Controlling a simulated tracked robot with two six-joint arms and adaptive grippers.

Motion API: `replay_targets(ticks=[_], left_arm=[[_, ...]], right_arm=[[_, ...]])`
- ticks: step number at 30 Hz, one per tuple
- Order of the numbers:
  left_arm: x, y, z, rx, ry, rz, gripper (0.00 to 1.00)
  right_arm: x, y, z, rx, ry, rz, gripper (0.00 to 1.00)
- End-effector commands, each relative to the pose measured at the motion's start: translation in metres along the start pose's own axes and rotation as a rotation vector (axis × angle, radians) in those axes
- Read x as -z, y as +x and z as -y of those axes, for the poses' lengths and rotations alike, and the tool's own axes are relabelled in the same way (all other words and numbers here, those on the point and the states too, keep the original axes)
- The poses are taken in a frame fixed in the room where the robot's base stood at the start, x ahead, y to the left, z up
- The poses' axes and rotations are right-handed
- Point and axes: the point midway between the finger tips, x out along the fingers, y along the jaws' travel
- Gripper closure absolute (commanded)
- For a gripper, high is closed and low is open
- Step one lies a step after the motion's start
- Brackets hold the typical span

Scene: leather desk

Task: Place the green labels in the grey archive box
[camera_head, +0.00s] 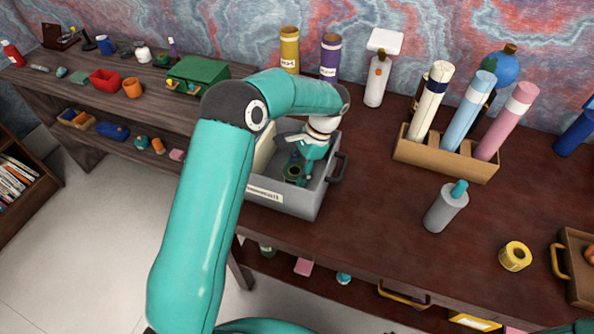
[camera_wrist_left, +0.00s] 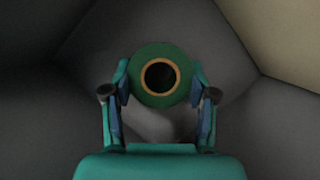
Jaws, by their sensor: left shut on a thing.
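The grey archive box (camera_head: 282,199) stands on the dark desk with a paper label on its front and a dark handle at its right side. My left gripper (camera_head: 296,173) reaches down inside the box. It is shut on the green labels (camera_head: 293,175), a dark green roll with a tan-rimmed core. In the left wrist view the green labels (camera_wrist_left: 142,88) sit between the fingers of my left gripper (camera_wrist_left: 160,95), with grey box walls around them. I cannot tell whether the roll touches the box floor. My right gripper is not in view.
A cream item (camera_head: 264,152) stands inside the box at its left. A cardboard holder with several tubes (camera_head: 445,158), a grey bottle (camera_head: 445,208) and a yellow roll (camera_head: 515,256) are to the right. A green case (camera_head: 197,74) is behind left. Desk between box and bottle is clear.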

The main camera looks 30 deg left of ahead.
Motion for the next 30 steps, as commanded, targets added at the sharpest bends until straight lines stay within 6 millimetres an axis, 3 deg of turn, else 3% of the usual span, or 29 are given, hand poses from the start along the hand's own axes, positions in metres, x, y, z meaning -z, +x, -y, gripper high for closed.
replay_targets(ticks=[11,12,16,30], left_arm=[[0.003,0.005,0.0,0.001,0.001,0.0,0.77],[0.002,0.005,0.0,0.001,0.001,0.0,0.38],[0.002,0.004,0.0,0.001,0.001,0.0,0.18],[0.002,-0.005,0.001,0.002,-0.001,-0.001,0.18]], right_arm=[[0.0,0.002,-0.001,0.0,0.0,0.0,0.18],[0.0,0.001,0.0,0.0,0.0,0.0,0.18],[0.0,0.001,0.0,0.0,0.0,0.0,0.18],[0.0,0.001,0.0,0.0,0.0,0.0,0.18]])
